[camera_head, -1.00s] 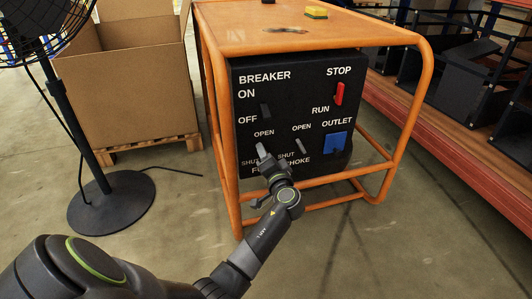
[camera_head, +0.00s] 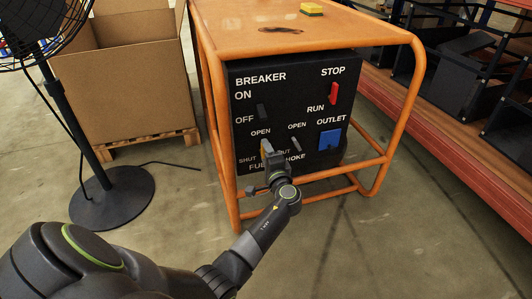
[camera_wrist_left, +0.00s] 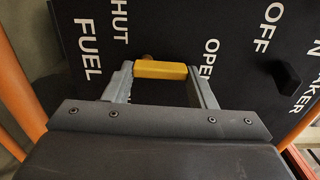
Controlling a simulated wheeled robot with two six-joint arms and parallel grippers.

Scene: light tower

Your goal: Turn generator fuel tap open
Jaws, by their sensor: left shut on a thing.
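The fuel tap is a small yellow lever (camera_wrist_left: 160,70) on the generator's black panel (camera_head: 300,92), beside the FUEL, SHUT and OPEN lettering. In the left wrist view it spans the gap between the two grey fingers. My left gripper (camera_head: 267,152) is shut on it at the panel's lower left; only a yellow sliver of the tap shows in the head view. I cannot tell exactly which mark the tap points to. The gripper covers part of the lettering. My right gripper is not in view.
The grey choke lever (camera_head: 296,144) is just right of my gripper. A black breaker switch (camera_head: 262,111), red switch (camera_head: 334,94) and blue outlet (camera_head: 330,140) share the panel. The orange frame (camera_head: 229,180) surrounds it. A fan base (camera_head: 112,198) and cardboard box (camera_head: 140,95) stand left.

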